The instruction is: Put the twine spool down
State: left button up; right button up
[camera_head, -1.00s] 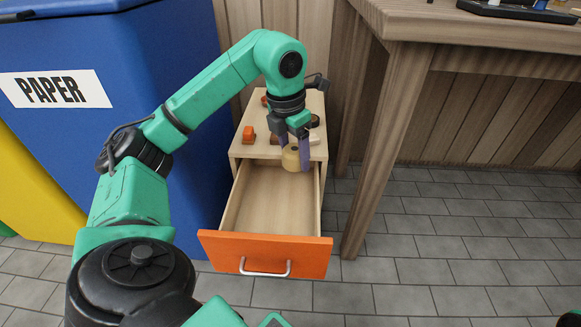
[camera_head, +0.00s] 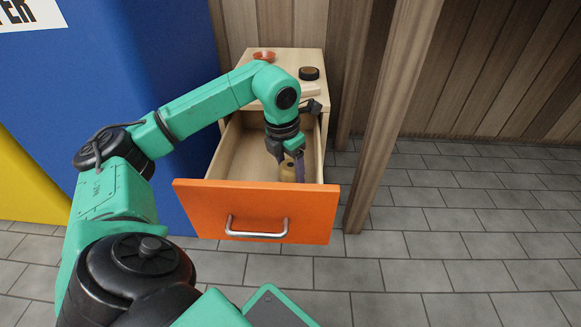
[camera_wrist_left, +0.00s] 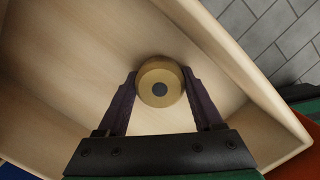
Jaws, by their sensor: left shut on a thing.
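The twine spool (camera_head: 287,166) is a tan cylinder with a dark centre hole. My left gripper (camera_head: 288,172) is shut on it, one finger on each side, inside the open drawer (camera_head: 252,209). In the left wrist view the spool (camera_wrist_left: 159,84) sits upright between the two dark fingertips (camera_wrist_left: 160,92), with the pale drawer floor (camera_wrist_left: 60,60) beneath it. I cannot tell whether the spool touches the floor. The drawer's orange front hides its lower part in the head view. My right gripper is not in view.
The cabinet top (camera_head: 290,62) holds an orange dish (camera_head: 264,56) and a dark round item (camera_head: 309,73). A blue bin (camera_head: 120,60) stands left, a wooden table leg (camera_head: 392,110) right. The drawer floor around the spool is clear.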

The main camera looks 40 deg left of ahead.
aim_at(285, 168)
pick_arm(q)
jog(key=o, duration=1.4)
jog(key=shift+c, duration=0.2)
notch_tip(285, 168, up, 12)
jog(key=s+p, duration=0.1)
jog(key=p, duration=0.7)
jog(key=shift+s, duration=0.4)
jog(key=shift+a, duration=0.1)
